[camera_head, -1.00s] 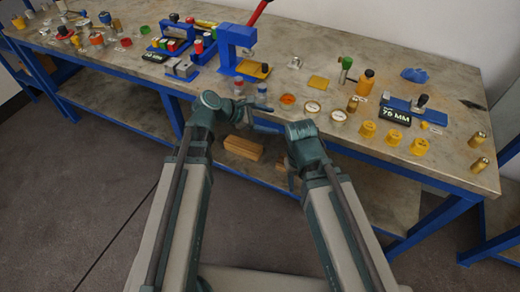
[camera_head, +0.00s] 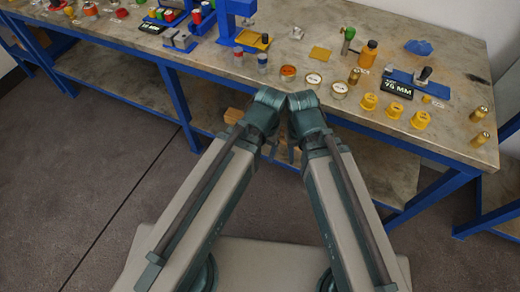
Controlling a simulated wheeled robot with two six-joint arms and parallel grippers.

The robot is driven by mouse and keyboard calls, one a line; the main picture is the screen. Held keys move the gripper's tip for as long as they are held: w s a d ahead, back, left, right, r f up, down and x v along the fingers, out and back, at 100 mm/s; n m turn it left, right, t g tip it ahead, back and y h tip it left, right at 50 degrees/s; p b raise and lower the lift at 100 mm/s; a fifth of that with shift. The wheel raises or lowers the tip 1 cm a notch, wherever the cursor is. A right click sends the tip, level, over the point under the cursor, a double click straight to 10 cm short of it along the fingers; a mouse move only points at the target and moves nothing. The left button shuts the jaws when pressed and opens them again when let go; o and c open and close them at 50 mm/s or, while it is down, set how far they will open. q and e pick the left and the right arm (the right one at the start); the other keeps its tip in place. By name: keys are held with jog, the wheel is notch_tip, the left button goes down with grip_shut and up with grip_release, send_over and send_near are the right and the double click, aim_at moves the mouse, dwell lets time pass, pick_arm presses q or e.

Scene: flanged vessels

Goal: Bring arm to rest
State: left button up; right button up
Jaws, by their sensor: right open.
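My two arms reach forward from the bottom of the head view and come close together at their wrists, in front of the workbench (camera_head: 232,81). My right gripper (camera_head: 291,152) shows only as a small dark part below the wrists and appears empty. Its fingers are mostly hidden by the arm. My left gripper is hidden behind the left wrist.
Yellow flanged parts (camera_head: 394,110), an orange bottle (camera_head: 368,54), round gauges (camera_head: 339,89) and a black "75 MM" sign (camera_head: 396,89) stand on the bench. A wooden block (camera_head: 234,116) lies on the lower shelf. The floor (camera_head: 120,180) at left is clear.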

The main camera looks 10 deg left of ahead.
jog(key=shift+r, duration=0.1)
notch_tip(320, 180, up, 14)
jog(key=p, duration=1.4)
